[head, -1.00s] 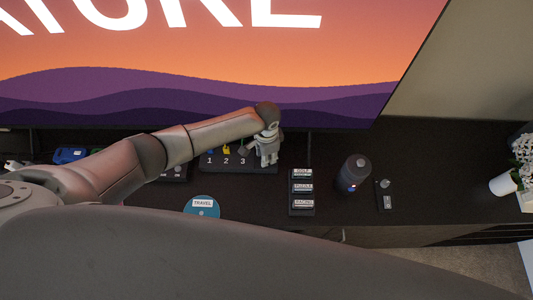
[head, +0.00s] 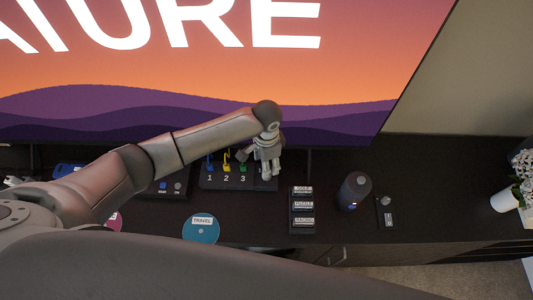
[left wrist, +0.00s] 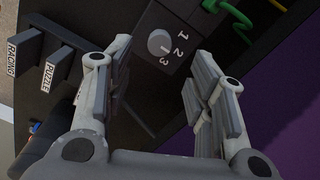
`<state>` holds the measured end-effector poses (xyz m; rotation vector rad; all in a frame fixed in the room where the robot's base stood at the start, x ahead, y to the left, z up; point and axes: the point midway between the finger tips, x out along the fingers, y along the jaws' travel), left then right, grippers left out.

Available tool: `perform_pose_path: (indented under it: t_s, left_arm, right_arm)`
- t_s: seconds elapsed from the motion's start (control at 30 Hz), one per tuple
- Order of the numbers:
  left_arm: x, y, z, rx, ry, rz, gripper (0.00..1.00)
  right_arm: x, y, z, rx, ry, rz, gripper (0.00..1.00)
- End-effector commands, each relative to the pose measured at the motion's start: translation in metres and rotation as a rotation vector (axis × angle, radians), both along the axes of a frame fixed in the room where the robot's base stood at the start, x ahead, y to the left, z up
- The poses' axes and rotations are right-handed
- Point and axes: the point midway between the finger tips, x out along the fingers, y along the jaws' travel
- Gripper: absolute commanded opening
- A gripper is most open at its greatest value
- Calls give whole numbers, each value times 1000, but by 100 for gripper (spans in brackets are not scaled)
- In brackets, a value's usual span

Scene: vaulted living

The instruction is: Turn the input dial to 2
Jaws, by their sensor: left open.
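The input box (head: 210,184) is dark, with blue, yellow and green plugs behind the numbers 1, 2 and 3. Its round grey input dial (left wrist: 158,42) shows in the left wrist view beside another printed 1, 2 and 3. I cannot tell for certain which number it points to. My left gripper (head: 264,158) is over the right end of the box and hides the dial in the head view. In the left wrist view the left gripper (left wrist: 162,62) is open, its fingers apart on either side of the dial, with nothing held. My right gripper is not in view.
A large screen (head: 200,80) stands behind the box. Right of the box are labelled game cases (head: 303,207), a dark cylinder (head: 354,191) and a small switch panel (head: 385,212). A blue TRAVEL disc (head: 201,229) lies in front. A white planter (head: 504,200) stands far right.

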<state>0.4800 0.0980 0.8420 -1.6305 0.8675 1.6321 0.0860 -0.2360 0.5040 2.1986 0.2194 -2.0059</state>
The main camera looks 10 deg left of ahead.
Motion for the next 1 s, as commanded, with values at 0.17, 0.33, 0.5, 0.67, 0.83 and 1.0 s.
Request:
perform_pose_path:
  t_s: [0.17,0.33,0.5,0.67,0.83,1.0]
  left_arm:
    - [1,0,32,-1,-2,-1,50]
    - [0,0,45,1,-1,0,50]
    - [0,0,47,0,0,0,50]
    - [0,0,47,0,0,0,50]
    - [0,0,47,0,0,0,50]
    - [0,0,47,0,0,0,50]
  right_arm:
    - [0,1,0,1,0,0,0]
    - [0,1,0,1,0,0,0]
    - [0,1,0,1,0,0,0]
    - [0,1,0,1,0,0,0]
    - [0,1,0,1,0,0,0]
    - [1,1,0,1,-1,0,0]
